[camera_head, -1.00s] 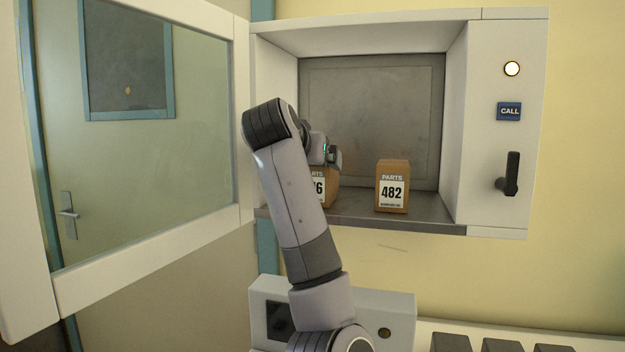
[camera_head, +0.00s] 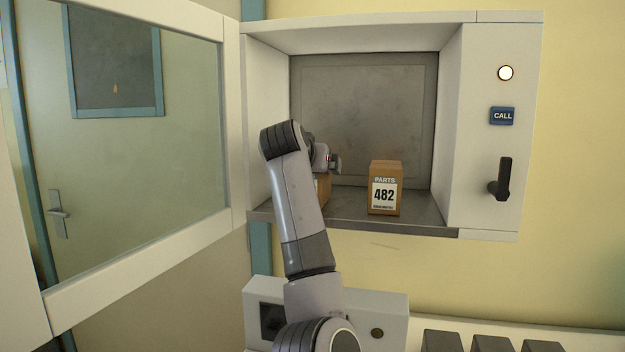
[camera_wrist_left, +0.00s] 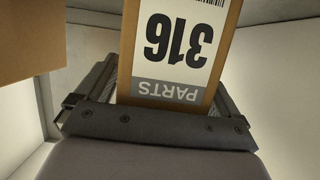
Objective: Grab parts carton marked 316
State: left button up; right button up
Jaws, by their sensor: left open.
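The brown parts carton marked 316 (camera_wrist_left: 178,45) shows upside down in the left wrist view, with its white label facing the camera. In the head view only a sliver of this carton (camera_head: 323,188) shows behind my left arm, and its number is hidden there. My left gripper (camera_head: 333,163) is at the carton, inside the open cabinet. In the wrist view the open fingers of my left gripper (camera_wrist_left: 160,88) lie on either side of the carton. I cannot tell whether they touch it. My right gripper is out of view.
A second carton marked 482 (camera_head: 384,190) stands to the right on the cabinet floor (camera_head: 425,212). The glazed cabinet door (camera_head: 150,150) is swung open to the left. A black handle (camera_head: 503,180) and a CALL sign (camera_head: 502,116) are on the cabinet's right side.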

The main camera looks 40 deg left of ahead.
pick_arm(q)
jog(key=c, duration=1.2)
jog(key=shift+c, duration=0.2)
jog(key=shift+r, duration=0.1)
